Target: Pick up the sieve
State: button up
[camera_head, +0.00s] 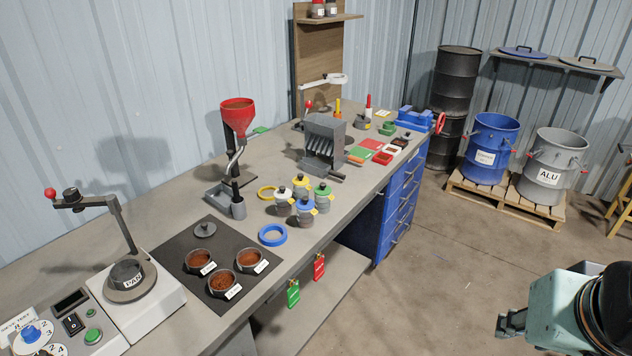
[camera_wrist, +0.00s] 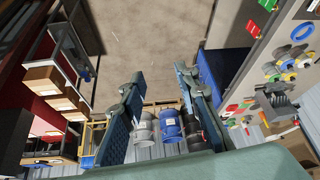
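Three round grey dishes with brown-orange insides and small white labels stand on a black mat (camera_head: 178,262): a left one (camera_head: 199,261), a front one (camera_head: 223,284) and a right one (camera_head: 251,260). They look like sieves, but I cannot read the labels surely or tell which is meant. A dark round pan marked PAN (camera_head: 127,275) sits on a white machine (camera_head: 158,310) at left. My gripper (camera_head: 512,322) is at the lower right, out over the floor, far from the bench. In the wrist view my gripper (camera_wrist: 159,78) is open and empty.
Blue (camera_head: 494,148) and grey (camera_head: 553,165) drums stand on a pallet. The floor between is clear.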

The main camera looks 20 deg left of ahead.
aim_at(223, 283)
jog(key=u, duration=1.45)
